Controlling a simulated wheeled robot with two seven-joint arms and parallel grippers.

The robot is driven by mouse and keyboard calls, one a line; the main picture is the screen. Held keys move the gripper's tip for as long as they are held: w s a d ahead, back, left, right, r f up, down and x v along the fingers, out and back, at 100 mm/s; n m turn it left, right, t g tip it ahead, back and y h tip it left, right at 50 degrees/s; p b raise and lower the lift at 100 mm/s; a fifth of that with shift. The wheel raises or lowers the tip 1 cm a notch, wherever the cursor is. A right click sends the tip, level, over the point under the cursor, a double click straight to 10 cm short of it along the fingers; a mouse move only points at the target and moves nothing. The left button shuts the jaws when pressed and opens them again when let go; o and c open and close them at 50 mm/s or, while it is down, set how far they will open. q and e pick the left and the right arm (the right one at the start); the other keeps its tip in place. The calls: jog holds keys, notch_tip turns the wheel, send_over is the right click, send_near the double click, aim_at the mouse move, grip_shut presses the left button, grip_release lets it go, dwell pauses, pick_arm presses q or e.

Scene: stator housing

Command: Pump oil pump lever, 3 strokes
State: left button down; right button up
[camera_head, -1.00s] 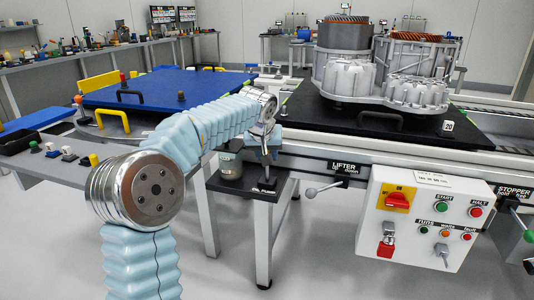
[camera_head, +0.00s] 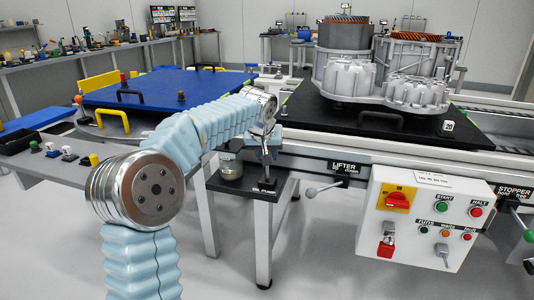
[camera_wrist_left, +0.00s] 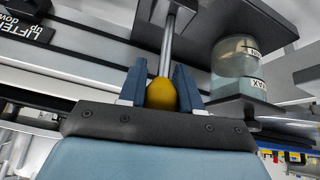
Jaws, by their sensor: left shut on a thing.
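The oil pump lever is a bright metal rod (camera_wrist_left: 169,45) with a yellow knob (camera_wrist_left: 161,95) on its end. My left gripper (camera_wrist_left: 159,80) is shut on this knob, with one blue finger on each side, in the left wrist view. The pump's clear reservoir (camera_wrist_left: 236,58) stands to the right of the rod. It also shows in the head view (camera_head: 231,166), on a small dark stand beside my left arm. My arm hides most of the lever in the head view. My right gripper is not in view.
A white control box (camera_head: 425,220) with buttons hangs at the right. Above it, a black plate (camera_head: 330,112) carries a grey stator housing (camera_head: 390,65). A blue plate (camera_head: 150,88) lies at the left. Open floor shows below.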

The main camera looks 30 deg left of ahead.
pick_arm(q)
jog(key=shift+d+f, duration=0.15)
jog(key=c, duration=0.8)
grip_release()
jog(key=shift+w, duration=0.1)
jog(key=shift+r, duration=0.3)
jog(key=v, duration=1.3)
jog(key=shift+s+p, duration=0.2)
jog(key=shift+p, duration=0.15)
